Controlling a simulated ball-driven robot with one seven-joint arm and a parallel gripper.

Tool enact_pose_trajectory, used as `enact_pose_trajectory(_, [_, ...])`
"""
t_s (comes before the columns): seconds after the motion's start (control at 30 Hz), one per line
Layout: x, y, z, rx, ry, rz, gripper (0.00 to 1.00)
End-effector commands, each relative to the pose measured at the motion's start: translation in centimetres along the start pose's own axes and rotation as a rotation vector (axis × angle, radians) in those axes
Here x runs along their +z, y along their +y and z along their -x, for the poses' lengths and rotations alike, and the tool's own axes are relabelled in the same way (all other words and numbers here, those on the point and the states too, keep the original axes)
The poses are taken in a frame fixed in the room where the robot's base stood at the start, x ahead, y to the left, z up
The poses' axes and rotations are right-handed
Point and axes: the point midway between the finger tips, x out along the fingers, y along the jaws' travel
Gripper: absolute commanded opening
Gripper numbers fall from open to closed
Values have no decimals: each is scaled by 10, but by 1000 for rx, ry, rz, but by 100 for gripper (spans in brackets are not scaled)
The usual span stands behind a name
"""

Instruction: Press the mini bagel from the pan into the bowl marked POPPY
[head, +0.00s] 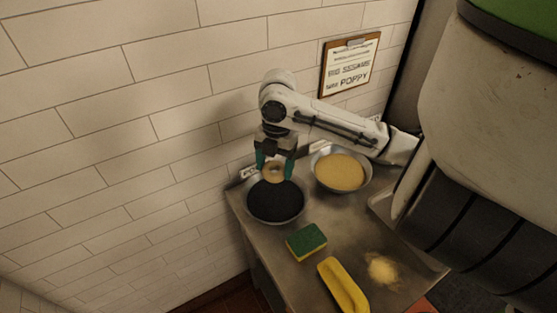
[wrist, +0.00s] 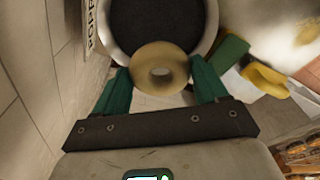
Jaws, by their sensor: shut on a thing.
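The mini bagel (wrist: 160,70) is a pale tan ring held between the teal fingers of my gripper (wrist: 160,85). In the head view the bagel (head: 273,173) hangs between the fingertips of my gripper (head: 274,168), over the back part of the dark-filled bowl (head: 276,218). In the wrist view the dark seeds (wrist: 155,22) fill the bowl ahead of the bagel. A label with letters like POPPY (wrist: 91,25) stands beside this bowl. I cannot tell whether the bagel touches the seeds. No pan is clearly seen.
A bowl of pale seeds (head: 340,172) stands to the right. A green and yellow sponge (head: 306,242), a yellow object (head: 342,285) and a pale spill (head: 382,269) lie on the metal counter (head: 290,275). A sign (head: 349,65) hangs on the tiled wall, close behind the bowls.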

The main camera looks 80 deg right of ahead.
Motion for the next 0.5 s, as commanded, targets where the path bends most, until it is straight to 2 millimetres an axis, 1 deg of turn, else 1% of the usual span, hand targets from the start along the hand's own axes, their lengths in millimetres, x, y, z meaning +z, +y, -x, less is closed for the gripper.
enact_pose_trajectory(0.27, [2, 0, -17, 0, 1, 0, 43])
enact_pose_trajectory(0.5, [5, 0, -42, 0, 0, -2, 43])
